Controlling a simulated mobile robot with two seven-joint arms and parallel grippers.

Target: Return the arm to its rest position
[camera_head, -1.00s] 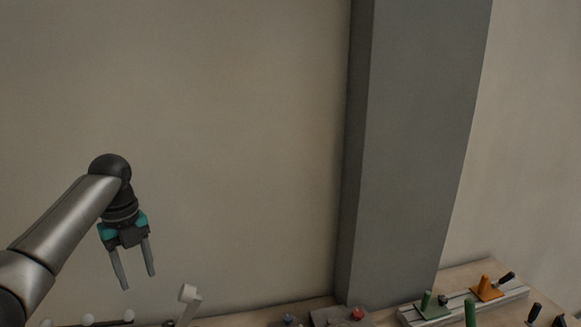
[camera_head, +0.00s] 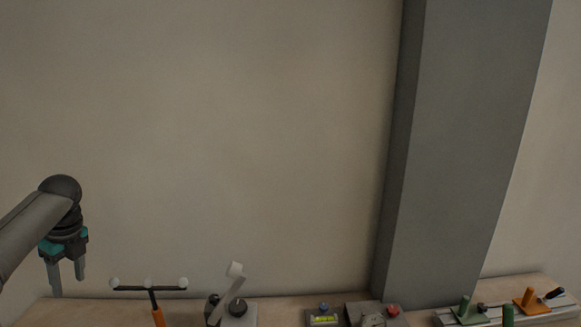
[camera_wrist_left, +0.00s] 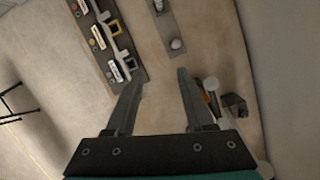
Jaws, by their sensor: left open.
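My left gripper (camera_head: 67,278) is at the far left of the head view, with its fingers pointing down. It is open and empty, in front of the wall near the left end of the bench. In the left wrist view its two fingers (camera_wrist_left: 160,95) stand apart with nothing between them. My right gripper is in neither view.
Along the wooden bench (camera_head: 277,308) stand a dark bar with white balls (camera_head: 150,287), a pale lever (camera_head: 228,290), a box with a red button (camera_head: 375,314) and a rail with green and orange pieces (camera_head: 535,313). A grey pillar (camera_head: 455,150) rises behind. Space above the bench is clear.

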